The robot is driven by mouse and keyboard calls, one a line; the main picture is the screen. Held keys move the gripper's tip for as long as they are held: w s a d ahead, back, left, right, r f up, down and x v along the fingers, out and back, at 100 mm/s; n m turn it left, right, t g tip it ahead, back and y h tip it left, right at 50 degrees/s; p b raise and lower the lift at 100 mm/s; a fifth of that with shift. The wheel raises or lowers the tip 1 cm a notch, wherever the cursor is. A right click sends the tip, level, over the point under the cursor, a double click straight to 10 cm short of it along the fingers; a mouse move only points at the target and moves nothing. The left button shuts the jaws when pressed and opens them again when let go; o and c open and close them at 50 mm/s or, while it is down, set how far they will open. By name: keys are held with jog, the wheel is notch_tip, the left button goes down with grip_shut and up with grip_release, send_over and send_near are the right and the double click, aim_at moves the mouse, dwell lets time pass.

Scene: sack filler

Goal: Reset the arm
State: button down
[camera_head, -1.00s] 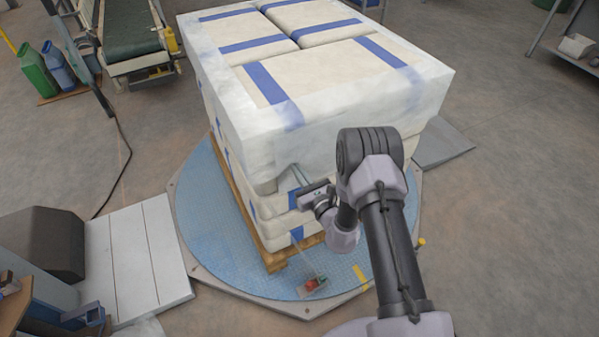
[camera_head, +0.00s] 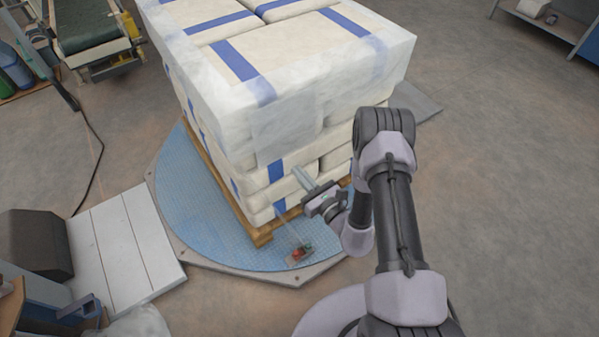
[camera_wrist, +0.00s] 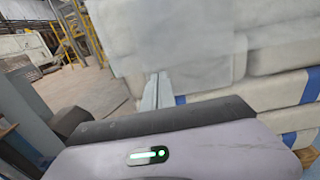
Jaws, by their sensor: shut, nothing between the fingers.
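My gripper (camera_head: 303,178) is at the near corner of a wrapped pallet stack, in the head view. Its fingers are shut and hold nothing. In the wrist view the narrow fingers (camera_wrist: 156,90) show in front of the white sacks. My arm (camera_head: 395,200) reaches up from the bottom right and bends back down to the gripper. The stack of white sacks (camera_head: 290,70) has blue bands and clear film over its upper part. Whether the fingers touch the stack I cannot tell.
The stack stands on a wooden pallet (camera_head: 262,236) on a round blue turntable (camera_head: 185,215). A small device with red and green parts (camera_head: 299,253) sits near its front edge. A grey-white ramp (camera_head: 120,250) is at left, a conveyor (camera_head: 85,28) at top left.

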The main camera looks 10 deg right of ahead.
dwell(0.3)
jog(key=s+a+r+n+g+y, duration=0.3)
jog(key=a+r+n+g+y, duration=0.25)
jog(key=r, duration=0.55)
jog(key=s+a+r+n+g+y, duration=0.3)
jog(key=a+r+n+g+y, duration=0.15)
jog(key=a+r+n, duration=0.4)
jog(key=s+r+n+g+h, duration=0.2)
jog(key=s+r+n+g, duration=0.1)
jog(key=s+r+g, duration=0.3)
jog(key=s+d+r+n+g+h, duration=0.15)
jog(key=s+n+h, duration=0.45)
jog(key=s, duration=0.6)
jog(key=s+d+r+n+t+h, duration=0.1)
jog(key=d+r+t+h, duration=0.1)
jog(key=d, duration=0.5)
jog(key=s+d+r+n+t+h, duration=0.1)
jog(key=d+r+n+t+h, duration=0.1)
jog(key=d+t+h, duration=0.3)
jog(key=shift+s+d+r+h, duration=0.35)
jog(key=shift+d+h, duration=0.25)
jog(key=shift+d, duration=0.4)
